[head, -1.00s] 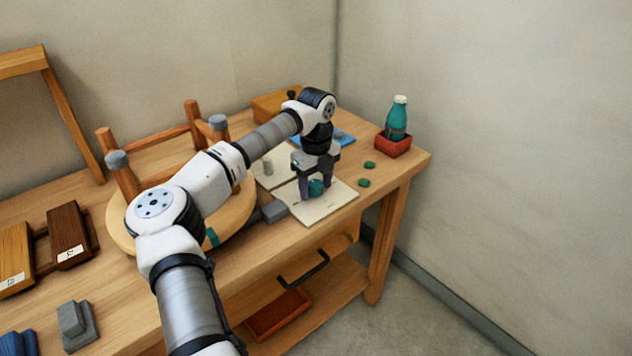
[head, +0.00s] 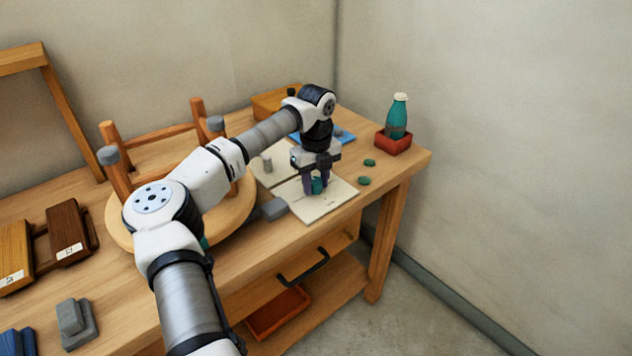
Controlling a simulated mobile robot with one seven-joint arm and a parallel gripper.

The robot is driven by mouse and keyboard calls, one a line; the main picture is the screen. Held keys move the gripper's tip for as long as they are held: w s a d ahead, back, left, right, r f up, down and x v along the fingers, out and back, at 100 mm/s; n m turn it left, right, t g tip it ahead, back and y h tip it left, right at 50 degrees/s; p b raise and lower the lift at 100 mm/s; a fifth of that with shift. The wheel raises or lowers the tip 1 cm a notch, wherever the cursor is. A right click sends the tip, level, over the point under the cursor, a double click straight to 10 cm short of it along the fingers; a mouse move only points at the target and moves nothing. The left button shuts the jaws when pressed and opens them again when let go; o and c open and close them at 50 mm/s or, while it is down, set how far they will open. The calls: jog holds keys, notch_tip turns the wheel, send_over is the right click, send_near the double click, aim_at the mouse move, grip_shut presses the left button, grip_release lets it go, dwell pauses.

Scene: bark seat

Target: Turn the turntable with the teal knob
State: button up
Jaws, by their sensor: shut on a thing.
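The teal knob (head: 317,186) stands over a cream board (head: 325,209) near the right end of the bench. My gripper (head: 318,188) points down and is shut on the knob, one finger on each side of it, hiding part of it. The turntable (head: 118,222) is a round pale wooden disc to the left, partly hidden behind my arm. A stool frame with upright legs (head: 117,180) and grey caps rests on it, legs up. A teal mark (head: 205,243) shows at its front edge beside my arm.
A grey block (head: 274,209) lies between the disc and the board. A teal bottle (head: 397,115) stands in a red tray (head: 392,145) at right, with two green discs (head: 364,181) nearby. Dark wooden blocks (head: 68,233) lie at left. A wall closes the right side.

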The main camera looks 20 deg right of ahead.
jog(key=m, duration=0.4)
jog(key=shift+a+b, duration=0.1)
jog(key=shift+b, duration=0.3)
jog(key=m, duration=0.4)
jog(key=shift+a+m, duration=0.1)
jog(key=shift+m, duration=0.3)
jog(key=m, duration=0.3)
jog(key=shift+w+m, duration=0.1)
jog(key=shift+m, duration=0.2)
jog(key=m, duration=0.4)
jog(key=shift+w+m, duration=0.1)
jog(key=shift+m, duration=0.2)
jog(key=m, duration=0.4)
jog(key=shift+w+r+m, duration=0.1)
jog(key=shift+m, duration=0.2)
jog(key=m+p, duration=0.1)
jog(key=m, duration=0.3)
jog(key=shift+w, duration=0.1)
jog(key=m, duration=0.5)
jog(key=shift+w+m+p, duration=0.1)
jog(key=shift+m+p, duration=0.25)
jog(key=shift+m, duration=1.45)
